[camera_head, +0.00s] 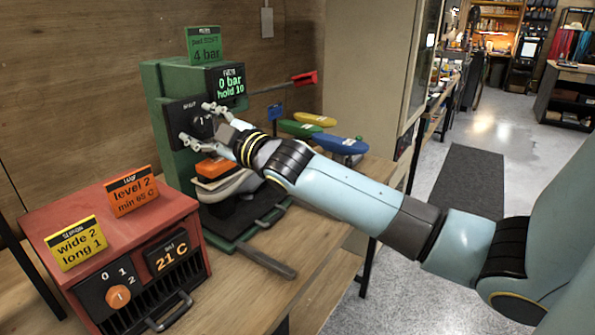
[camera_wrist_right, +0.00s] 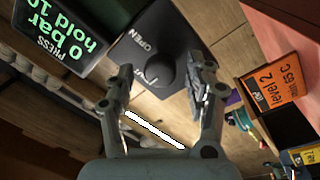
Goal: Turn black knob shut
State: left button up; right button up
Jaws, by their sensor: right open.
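The black knob (camera_wrist_right: 160,69) sits on a dark square plate with "OPEN" lettered at one edge; in the head view the knob (camera_head: 202,124) is on the front of the green press (camera_head: 160,85). The knob's pointer mark is hard to read. My right gripper (camera_head: 199,125) is open, with one finger above the knob and one below it in the head view. In the right wrist view the fingers of the right gripper (camera_wrist_right: 161,80) stand on both sides of the knob, with gaps showing. My left gripper is not in view.
The press display (camera_head: 226,83) reads "0 bar hold 10". A green card (camera_head: 204,45) on top reads 4 bar. A red-handled lever (camera_head: 303,79) sticks out right. A sneaker (camera_head: 228,183) sits in the press below my gripper. A red heater box (camera_head: 150,225) stands front left.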

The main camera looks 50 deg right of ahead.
jog(key=m, duration=0.1)
jog(key=m+b, duration=0.2)
jog(key=shift+f+m, duration=0.25)
jog(key=shift+m, duration=0.15)
jog(key=shift+r+m+h+b, duration=0.1)
jog(key=shift+m+h+b, duration=0.25)
jog(key=shift+m, duration=0.65)
jog(key=m+b, duration=0.1)
jog(key=m, duration=0.4)
jog(key=shift+r+g, duration=0.15)
jog(key=shift+g, duration=0.25)
jog(key=shift+s+m+b, duration=0.3)
jog(key=shift+s+m, duration=0.05)
jog(key=shift+m, duration=0.35)
jog(key=s+b, duration=0.2)
jog(key=s, duration=0.9)
jog(key=s+f+g+h, duration=0.1)
jog(key=s+f+g, duration=0.2)
jog(key=f, duration=0.4)
jog(key=s+d+f+g+h, duration=0.1)
jog(key=s+f+g, duration=0.2)
jog(key=f, duration=0.5)
jog(key=s+d+f+g+h+b, duration=0.1)
jog(key=s+f+g, duration=0.1)
jog(key=s+f, duration=0.2)
notch_tip(320, 180, down, 4)
jog(key=shift+r+g, duration=0.1)
jog(key=shift+g, duration=0.3)
